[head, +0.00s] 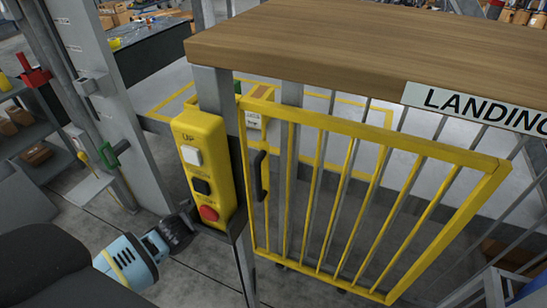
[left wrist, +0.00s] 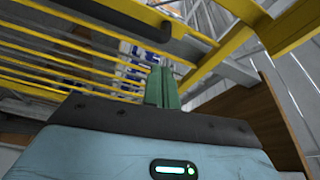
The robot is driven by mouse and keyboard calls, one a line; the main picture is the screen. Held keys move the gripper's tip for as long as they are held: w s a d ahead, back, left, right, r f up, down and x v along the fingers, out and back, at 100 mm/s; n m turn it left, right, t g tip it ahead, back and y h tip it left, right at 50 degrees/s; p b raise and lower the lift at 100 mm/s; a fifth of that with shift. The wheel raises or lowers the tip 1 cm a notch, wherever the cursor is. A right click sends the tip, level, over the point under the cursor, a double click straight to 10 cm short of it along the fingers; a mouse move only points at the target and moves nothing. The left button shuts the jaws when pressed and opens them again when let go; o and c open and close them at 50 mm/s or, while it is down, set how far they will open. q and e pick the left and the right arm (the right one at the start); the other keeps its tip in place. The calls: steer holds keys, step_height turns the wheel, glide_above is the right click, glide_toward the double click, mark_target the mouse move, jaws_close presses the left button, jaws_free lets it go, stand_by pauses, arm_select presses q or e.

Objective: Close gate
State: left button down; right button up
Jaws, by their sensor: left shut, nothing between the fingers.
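The yellow barred gate (head: 350,130) stands in the middle and right of the head view, under the wooden top. Its black handle (head: 261,176) is on its left side, near the post that carries the control box. I cannot tell whether the gate is latched. In the left wrist view yellow gate bars (left wrist: 60,60) and the dark handle (left wrist: 125,17) show above the gripper. My left gripper (head: 180,230) is low, at the lower left of the control box and apart from the handle. Its green fingers (left wrist: 160,87) are together and empty. My right gripper is not in view.
The yellow control box (head: 203,160) with white, black and red buttons is between my left gripper and the gate. The wooden top (head: 370,45) with a LANDING sign (head: 475,105) overhangs the gate. A grey column (head: 110,110) stands at left.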

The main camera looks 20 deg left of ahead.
mark_target(260, 165)
arm_select(q)
steer(key=x, duration=0.9)
steer(key=shift+w+r, duration=0.15)
steer(key=shift+w, duration=0.15)
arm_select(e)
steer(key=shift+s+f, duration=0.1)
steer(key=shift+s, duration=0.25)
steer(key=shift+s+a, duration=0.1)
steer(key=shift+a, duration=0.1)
